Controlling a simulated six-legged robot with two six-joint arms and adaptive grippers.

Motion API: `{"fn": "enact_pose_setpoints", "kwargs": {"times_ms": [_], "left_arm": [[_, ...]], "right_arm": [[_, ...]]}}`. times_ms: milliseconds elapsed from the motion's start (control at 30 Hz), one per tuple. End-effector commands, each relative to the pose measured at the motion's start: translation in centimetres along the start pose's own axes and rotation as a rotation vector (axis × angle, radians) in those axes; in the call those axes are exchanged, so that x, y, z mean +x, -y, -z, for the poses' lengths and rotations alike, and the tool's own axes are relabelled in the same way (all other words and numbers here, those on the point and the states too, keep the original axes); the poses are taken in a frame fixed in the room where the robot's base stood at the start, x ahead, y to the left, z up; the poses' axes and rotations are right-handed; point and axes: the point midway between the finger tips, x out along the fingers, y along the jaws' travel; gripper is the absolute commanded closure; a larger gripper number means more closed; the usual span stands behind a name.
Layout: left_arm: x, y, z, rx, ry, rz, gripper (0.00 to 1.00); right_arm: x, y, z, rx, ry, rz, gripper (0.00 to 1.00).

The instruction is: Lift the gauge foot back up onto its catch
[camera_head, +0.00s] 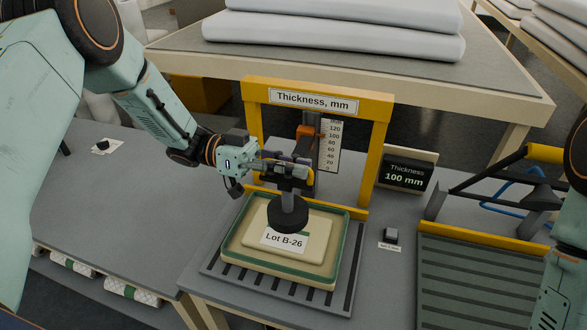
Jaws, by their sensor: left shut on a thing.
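The thickness gauge is a yellow frame (380,110) labelled "Thickness, mm", with a white scale (330,146) and an orange carriage or catch part (306,130) on its post. The dark round gauge foot (288,216) is over the tray and the Lot B-26 sample (315,235); I cannot tell whether it touches the sample. My left gripper (290,172) comes in from the left and is shut on the gauge foot's upper part, just above the disc. The gripper partly hides the stem. My right gripper is not in view; part of my right arm shows at the right edge.
A green-rimmed tray (232,246) sits on a slatted plate (225,275). A dark "Thickness 100 mm" sign (405,174) stands right of the frame. A small dark block (391,235) and a press with a yellow handle (545,153) are farther right.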

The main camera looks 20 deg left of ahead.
Motion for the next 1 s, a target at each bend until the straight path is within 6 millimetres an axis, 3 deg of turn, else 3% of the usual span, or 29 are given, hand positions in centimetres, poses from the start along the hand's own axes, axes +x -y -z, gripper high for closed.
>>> {"fn": "enact_pose_setpoints", "kwargs": {"times_ms": [33,200,600,633,700,867,1000], "left_arm": [[0.0,-0.2,1.3,0.002,-0.003,0.0,1.0],[0.0,-0.6,3.2,0.002,-0.003,0.0,1.0],[-0.1,-0.6,3.8,0.005,-0.009,0.001,1.0],[-0.1,-0.6,3.8,0.006,-0.009,0.002,0.86],[-0.1,-0.6,3.7,0.005,-0.008,0.002,0.8],[0.0,-0.6,3.5,0.003,-0.005,0.001,0.66],[0.0,-0.6,3.4,0.001,-0.003,0.001,0.65]], "right_arm": [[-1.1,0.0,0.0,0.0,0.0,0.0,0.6],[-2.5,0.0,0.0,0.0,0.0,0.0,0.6],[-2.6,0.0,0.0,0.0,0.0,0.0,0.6],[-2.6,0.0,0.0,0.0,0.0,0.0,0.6],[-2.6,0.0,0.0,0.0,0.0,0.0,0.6],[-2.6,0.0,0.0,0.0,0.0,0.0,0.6],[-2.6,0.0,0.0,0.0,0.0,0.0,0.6]]}}
